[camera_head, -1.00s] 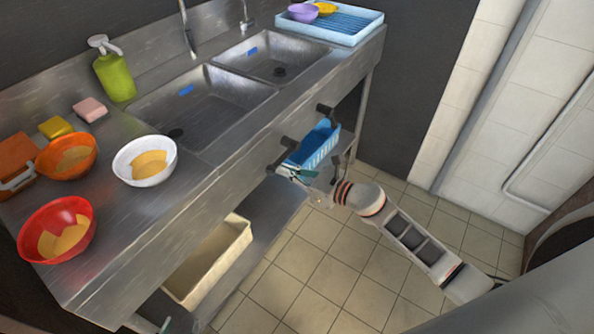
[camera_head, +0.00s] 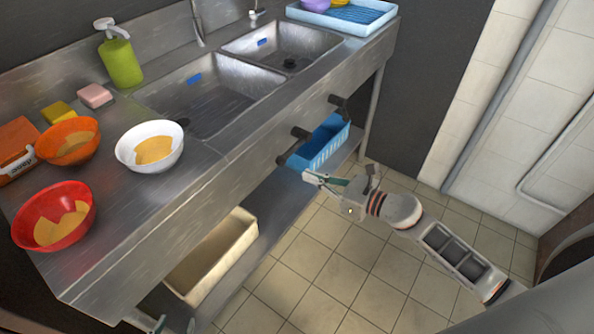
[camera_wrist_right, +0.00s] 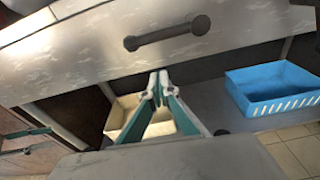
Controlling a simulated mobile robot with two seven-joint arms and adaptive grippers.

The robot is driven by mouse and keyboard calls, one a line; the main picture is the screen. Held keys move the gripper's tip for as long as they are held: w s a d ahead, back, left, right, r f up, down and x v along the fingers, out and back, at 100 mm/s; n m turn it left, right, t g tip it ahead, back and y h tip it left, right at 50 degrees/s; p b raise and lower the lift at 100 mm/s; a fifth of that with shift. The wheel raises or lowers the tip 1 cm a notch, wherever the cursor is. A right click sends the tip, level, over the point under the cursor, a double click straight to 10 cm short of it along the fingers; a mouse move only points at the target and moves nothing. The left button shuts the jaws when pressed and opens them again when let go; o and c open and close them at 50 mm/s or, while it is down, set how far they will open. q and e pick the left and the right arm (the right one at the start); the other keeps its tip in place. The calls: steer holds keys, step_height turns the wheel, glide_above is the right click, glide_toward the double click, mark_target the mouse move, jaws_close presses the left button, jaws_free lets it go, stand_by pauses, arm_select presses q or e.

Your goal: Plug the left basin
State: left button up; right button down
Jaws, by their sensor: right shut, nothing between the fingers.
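The left basin (camera_head: 228,92) is the nearer steel sink basin in the head view. A dark round spot (camera_head: 184,122) shows at its near left corner, partly behind the white bowl; I cannot tell whether it is a drain or a plug. The right basin (camera_head: 318,47) has a dark round piece (camera_head: 290,63) on its floor. My right gripper (camera_head: 308,177) is shut and empty, in front of the counter and below its front edge. Its closed fingertips show in the wrist view (camera_wrist_right: 158,80), below the dark bar handle (camera_wrist_right: 167,33). My left gripper (camera_head: 174,325) is low at the bottom edge, its fingers apart.
A white bowl (camera_head: 133,140), a red bowl (camera_head: 36,232) and an orange bowl (camera_head: 62,150) stand on the counter left of the basins. A green soap bottle (camera_head: 120,62) stands behind. A blue basket (camera_head: 323,150) and a cream bin (camera_head: 205,270) sit on the lower shelf.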

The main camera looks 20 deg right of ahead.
arm_select(q)
steer(key=shift+s+d+f, duration=0.15)
steer(key=shift+s+f, duration=0.1)
steer(key=shift+f, duration=0.15)
arm_select(e)
steer(key=v, duration=0.3)
steer(key=shift+s+d, duration=0.25)
steer(key=shift+s, duration=0.05)
arm_select(q)
steer(key=shift+s+f, duration=0.15)
steer(key=shift+s, duration=0.05)
